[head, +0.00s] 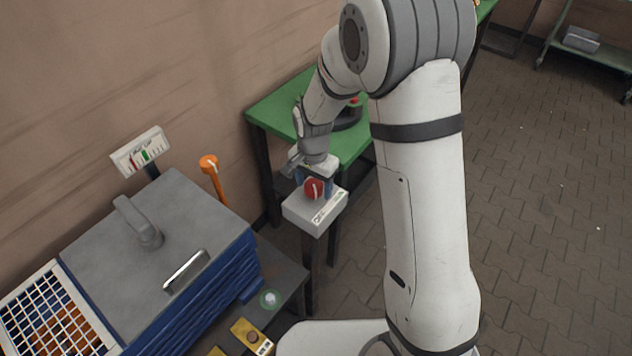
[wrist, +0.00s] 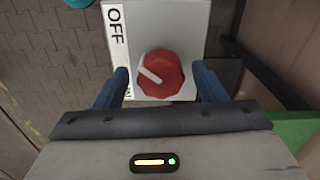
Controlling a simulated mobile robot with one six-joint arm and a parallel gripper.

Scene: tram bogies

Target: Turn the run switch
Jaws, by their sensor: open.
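The run switch is a red round knob (head: 314,188) with a pale pointer bar, on top of a light grey box (head: 327,214) on a dark post. The knob also shows in the wrist view (wrist: 160,73), its pointer slanting toward the upper left. A white label strip (wrist: 116,40) beside it reads OFF at its far end; its near end is partly hidden by a finger. My gripper (wrist: 163,88) is open, with one blue finger on each side of the knob and gaps between fingers and knob. In the head view my wrist hangs over the box.
A grey-topped machine (head: 165,250) with blue sides, a handle and a wire grid stands at the left. An orange lever (head: 215,175) and a small gauge panel (head: 141,152) rise behind it. A green table (head: 285,105) stands behind the switch box.

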